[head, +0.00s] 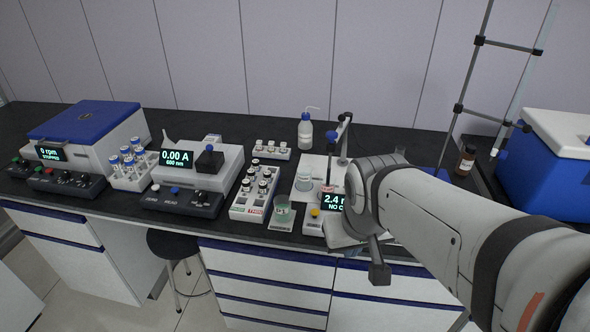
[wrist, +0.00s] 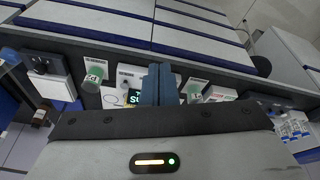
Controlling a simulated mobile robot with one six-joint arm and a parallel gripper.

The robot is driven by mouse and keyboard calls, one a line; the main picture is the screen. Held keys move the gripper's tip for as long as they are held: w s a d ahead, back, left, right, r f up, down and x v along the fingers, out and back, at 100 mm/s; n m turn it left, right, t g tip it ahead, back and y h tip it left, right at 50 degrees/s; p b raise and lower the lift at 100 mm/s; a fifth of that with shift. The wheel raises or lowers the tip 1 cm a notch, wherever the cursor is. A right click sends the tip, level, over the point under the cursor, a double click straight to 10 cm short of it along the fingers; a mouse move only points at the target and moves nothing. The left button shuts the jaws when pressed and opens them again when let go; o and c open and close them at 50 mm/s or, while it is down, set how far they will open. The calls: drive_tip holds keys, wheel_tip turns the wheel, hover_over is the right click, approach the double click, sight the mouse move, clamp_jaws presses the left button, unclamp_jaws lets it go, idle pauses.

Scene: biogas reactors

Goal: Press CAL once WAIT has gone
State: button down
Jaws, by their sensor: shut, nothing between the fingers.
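The meter's screen (head: 333,201) shows "2.4" and "NO C" in the head view, with the rest cut off by my arm. In the wrist view the screen (wrist: 134,97) is partly covered by my gripper (wrist: 158,72), whose two fingers are together and empty, over the meter. Contact cannot be told. The fingertips are hidden in the head view.
A vial rack (head: 243,207), a photometer (head: 219,160) and a centrifuge (head: 90,125) are further left. A wash bottle (head: 305,131) stands behind. A brown bottle (head: 466,160) and a blue cooler (head: 545,187) are at right.

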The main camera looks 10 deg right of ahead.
drive_tip(key=w+d+r+n+t+h+p, duration=0.1)
drive_tip(key=w+d+n+h+p, duration=0.1)
drive_tip(key=w+d, duration=0.35)
drive_tip(key=n+t+y+p, duration=0.4)
drive_tip(key=n+y+p, duration=0.15)
drive_tip(key=n, duration=0.55)
hover_over(318, 213)
drive_tip(key=b, duration=0.1)
wheel_tip(318, 213, down, 6)
drive_tip(key=shift+r+y, duration=0.15)
drive_tip(key=shift+y, duration=0.1)
wheel_tip(318, 213, down, 9)
drive_tip(key=b, duration=0.8)
drive_tip(key=shift+b, duration=0.4)
drive_tip(key=shift+r, duration=0.1)
